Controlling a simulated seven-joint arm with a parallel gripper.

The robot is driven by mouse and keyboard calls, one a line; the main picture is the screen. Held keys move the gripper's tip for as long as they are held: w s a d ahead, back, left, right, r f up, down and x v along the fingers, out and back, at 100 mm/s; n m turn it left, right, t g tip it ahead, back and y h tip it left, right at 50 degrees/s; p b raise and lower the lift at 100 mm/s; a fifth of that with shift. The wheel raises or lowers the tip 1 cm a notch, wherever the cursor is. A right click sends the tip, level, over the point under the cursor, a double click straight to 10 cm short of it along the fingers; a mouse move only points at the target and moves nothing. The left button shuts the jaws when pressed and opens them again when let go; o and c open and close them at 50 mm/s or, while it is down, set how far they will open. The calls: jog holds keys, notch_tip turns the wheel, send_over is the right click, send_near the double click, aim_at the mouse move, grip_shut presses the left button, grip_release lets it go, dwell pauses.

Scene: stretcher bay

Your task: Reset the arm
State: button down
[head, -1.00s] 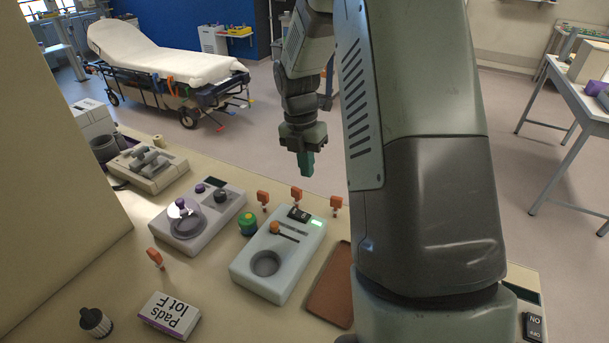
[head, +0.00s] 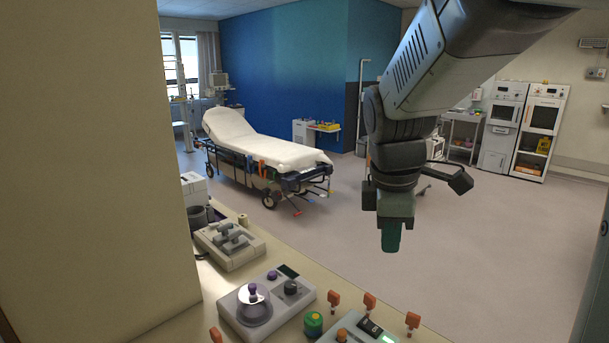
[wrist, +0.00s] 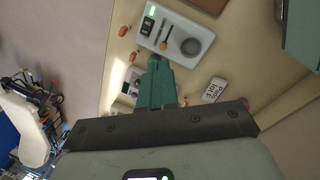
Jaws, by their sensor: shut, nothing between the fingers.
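My gripper (head: 391,236) hangs from my arm in the head view, right of the middle, with its green fingers pointing down and pressed together. It is in the air, apart from everything, with the floor behind it. In the wrist view the green fingers of my gripper (wrist: 156,72) are together with nothing between them. Beyond them lies the counter with a white device (wrist: 178,35) that has a round well and a slot.
A box of pads (wrist: 214,89) shows in the wrist view. A stretcher (head: 262,152) stands behind; open floor lies right.

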jog(key=s+a+r+m+t, duration=0.1)
jog(key=s+r+m, duration=0.2)
jog(key=s+m, duration=0.4)
jog(key=s+a+r+m+t+y, duration=0.1)
jog(key=s+a+r+m+t, duration=0.1)
jog(key=s+m, duration=0.6)
jog(key=s+r, duration=0.1)
jog(key=s, duration=0.2)
jog(key=shift+t, duration=0.3)
jog(key=shift+w+r, duration=0.1)
